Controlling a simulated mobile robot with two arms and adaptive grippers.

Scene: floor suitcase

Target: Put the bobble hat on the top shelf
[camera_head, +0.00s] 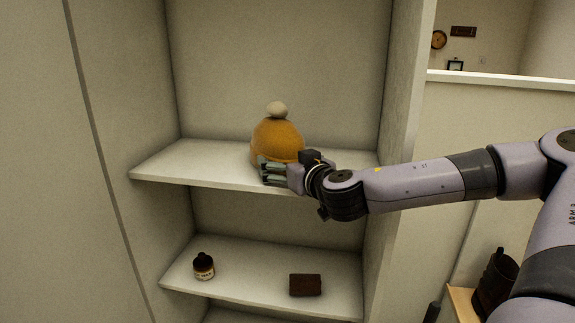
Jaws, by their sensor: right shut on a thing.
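The bobble hat (277,133) is orange-yellow with a cream pompom on top. It is upright at the upper visible shelf (190,163), near its middle. My right gripper (265,170) reaches in from the right and is shut on the hat's lower front side. The gripper covers the hat's lower right part, so I cannot tell whether its base touches the shelf. My left gripper is not in view.
The lower shelf (240,280) holds a small dark-lidded jar (203,267) and a dark brown wallet-like block (305,285). The cabinet's right side wall (403,90) stands close to my right arm. The upper shelf is clear on both sides of the hat.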

